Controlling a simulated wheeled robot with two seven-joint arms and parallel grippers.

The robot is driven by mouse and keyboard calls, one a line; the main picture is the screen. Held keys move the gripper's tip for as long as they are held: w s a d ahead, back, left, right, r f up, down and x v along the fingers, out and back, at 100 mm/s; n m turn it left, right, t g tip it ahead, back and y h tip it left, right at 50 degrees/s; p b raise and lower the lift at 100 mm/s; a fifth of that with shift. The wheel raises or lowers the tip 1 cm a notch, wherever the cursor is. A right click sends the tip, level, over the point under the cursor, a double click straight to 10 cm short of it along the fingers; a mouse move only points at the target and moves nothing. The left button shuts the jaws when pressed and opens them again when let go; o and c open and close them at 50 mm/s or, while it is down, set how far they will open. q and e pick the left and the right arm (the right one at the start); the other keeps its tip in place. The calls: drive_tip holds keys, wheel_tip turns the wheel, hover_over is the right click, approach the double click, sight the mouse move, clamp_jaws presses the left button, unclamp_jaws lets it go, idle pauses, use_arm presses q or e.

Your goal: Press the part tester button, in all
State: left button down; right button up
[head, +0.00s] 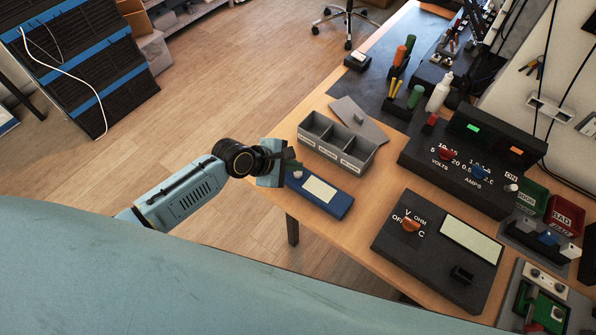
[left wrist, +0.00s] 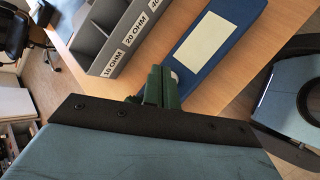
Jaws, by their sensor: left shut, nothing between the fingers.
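The blue box (head: 334,204), which looks like the part tester, lies near the left edge of the wooden table. It has a blank pale panel on top and a small pale round button (head: 297,174) at its left end. My left gripper (head: 291,160) is shut and empty, right at that button end. In the left wrist view the blue box (left wrist: 240,18) runs to the upper right. The shut dark green fingers (left wrist: 162,86) are beside the button (left wrist: 175,76) and partly hide it; I cannot tell whether they touch. My right gripper is not in view.
A grey three-compartment bin (head: 336,146) with ohm labels stands just behind the blue box. A dark meter (head: 432,250) with an orange knob and a black power supply (head: 470,165) stand to the right. Green and red bins (head: 563,216) are farther right. Bare wood lies between box and meter.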

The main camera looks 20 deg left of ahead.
use_arm(q)
drive_tip(key=shift+f, duration=0.2)
idle(0.4)
drive_tip(key=shift+f, duration=0.2)
drive_tip(key=shift+f, duration=0.5)
idle(0.6)
idle(0.4)
drive_tip(key=shift+r+p, duration=0.85)
drive_tip(key=shift+p, duration=0.2)
wheel_tip(320, 180, up, 5)
drive_tip(key=p, duration=0.6)
